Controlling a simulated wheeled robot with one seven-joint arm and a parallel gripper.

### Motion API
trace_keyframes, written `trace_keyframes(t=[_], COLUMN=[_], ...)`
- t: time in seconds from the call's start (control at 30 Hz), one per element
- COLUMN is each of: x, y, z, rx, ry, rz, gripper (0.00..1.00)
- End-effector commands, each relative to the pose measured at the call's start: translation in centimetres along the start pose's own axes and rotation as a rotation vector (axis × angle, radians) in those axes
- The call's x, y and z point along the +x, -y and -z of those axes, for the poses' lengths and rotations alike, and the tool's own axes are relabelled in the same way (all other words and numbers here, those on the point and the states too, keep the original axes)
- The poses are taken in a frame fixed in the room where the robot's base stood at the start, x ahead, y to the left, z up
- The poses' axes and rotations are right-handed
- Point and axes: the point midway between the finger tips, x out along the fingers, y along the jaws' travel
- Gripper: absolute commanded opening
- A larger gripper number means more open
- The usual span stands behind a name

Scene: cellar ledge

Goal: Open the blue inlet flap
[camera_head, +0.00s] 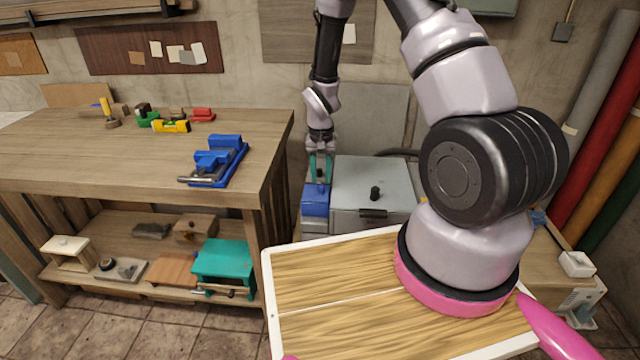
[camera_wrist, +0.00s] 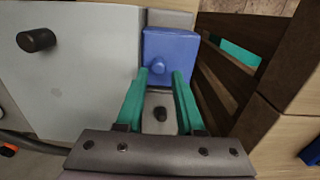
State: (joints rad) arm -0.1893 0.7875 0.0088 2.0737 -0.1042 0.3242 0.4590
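The blue inlet flap (camera_head: 316,205) is at the left side of a grey metal unit (camera_head: 350,222), beside the workbench. In the wrist view the flap (camera_wrist: 180,47) is a blue panel with a round blue knob (camera_wrist: 158,67). My gripper (camera_head: 320,172) is above the flap, pointing down. In the wrist view my gripper's teal fingers (camera_wrist: 161,76) are apart, with the knob showing between and just beyond their tips. I cannot tell whether they touch it. Nothing is held.
The wooden workbench (camera_head: 130,165) stands close on the left, with a blue vise (camera_head: 216,162) on top. The unit's broad grey lid (camera_wrist: 80,70) has a black knob (camera_wrist: 36,40). Coloured rolls (camera_head: 610,150) lean at the right.

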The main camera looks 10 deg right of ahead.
Motion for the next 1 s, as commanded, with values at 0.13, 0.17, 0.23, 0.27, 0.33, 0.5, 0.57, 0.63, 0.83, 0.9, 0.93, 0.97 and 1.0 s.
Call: trace_keyframes(t=[0.13,0.17,0.23,0.27,0.33,0.5,0.57,0.63,0.83,0.9,0.93,0.97,1.0], x=[2.1,2.4,2.9,3.1,3.2,3.3,3.3,3.3,3.3,3.3,3.3,3.3,3.3], y=[0.0,0.0,0.0,0.0,0.0,0.0,0.0,0.0,0.0,0.0,0.0,0.0,0.0], z=[-0.1,-0.1,-0.1,0.0,0.0,0.0,0.0,0.0,0.0,0.0,0.0,0.0,0.0], rx=[0.001,0.000,0.000,0.000,0.000,0.000,0.000,0.000,0.000,0.000,0.000,0.000,0.000], ry=[0.002,0.001,0.001,0.001,0.000,0.000,0.000,0.000,0.000,0.000,0.000,0.000,0.000], rz=[-0.001,-0.001,0.000,0.000,0.000,0.001,0.001,0.001,0.000,0.000,0.000,0.000,0.000], gripper=[0.37,0.37,0.37,0.37,0.37,0.37,0.37,0.18,0.00,0.00,0.00,0.00,0.00])
